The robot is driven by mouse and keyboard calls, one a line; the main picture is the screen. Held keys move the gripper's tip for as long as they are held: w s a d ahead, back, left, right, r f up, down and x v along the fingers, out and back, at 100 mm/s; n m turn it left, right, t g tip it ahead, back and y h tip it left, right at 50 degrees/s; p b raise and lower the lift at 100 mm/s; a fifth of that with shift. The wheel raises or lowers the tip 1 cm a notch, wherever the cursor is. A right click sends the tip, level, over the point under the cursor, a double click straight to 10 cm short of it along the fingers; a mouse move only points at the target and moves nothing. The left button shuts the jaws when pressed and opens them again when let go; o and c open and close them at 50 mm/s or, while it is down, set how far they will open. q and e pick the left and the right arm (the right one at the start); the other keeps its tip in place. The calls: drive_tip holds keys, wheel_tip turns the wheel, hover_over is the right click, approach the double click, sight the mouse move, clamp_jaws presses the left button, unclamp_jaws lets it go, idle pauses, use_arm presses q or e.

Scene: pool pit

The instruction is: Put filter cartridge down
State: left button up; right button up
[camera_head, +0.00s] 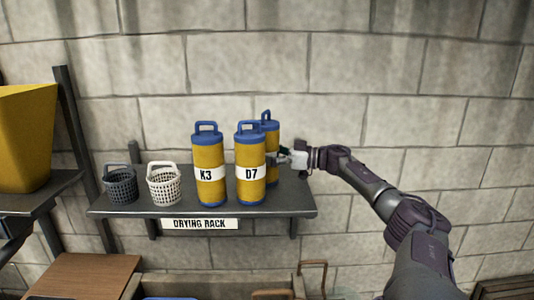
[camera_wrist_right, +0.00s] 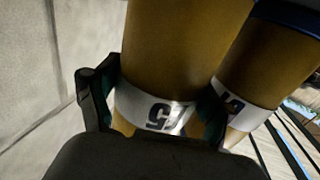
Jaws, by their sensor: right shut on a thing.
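My right gripper (camera_head: 288,159) reaches in from the right and is shut on the rear yellow filter cartridge (camera_head: 270,127), which has a blue top and handle. The D7 cartridge (camera_head: 250,186) partly hides it. In the right wrist view my right gripper's (camera_wrist_right: 150,108) fingers lie on both sides of the held cartridge (camera_wrist_right: 185,45), around its white label; its marking is hard to read. The held cartridge is upright over the drying rack shelf (camera_head: 230,207); I cannot tell whether its base touches. A neighbouring cartridge (camera_wrist_right: 268,65) is close beside it. My left gripper is not visible.
The K3 cartridge (camera_head: 210,188) stands left of D7. A dark basket (camera_head: 121,186) and a white basket (camera_head: 164,186) stand farther left on the rack. A yellow bin (camera_head: 25,135) is at far left. The rack's right end is free; a block wall (camera_head: 330,75) rises behind.

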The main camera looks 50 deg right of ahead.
drive_tip(key=o, duration=1.3)
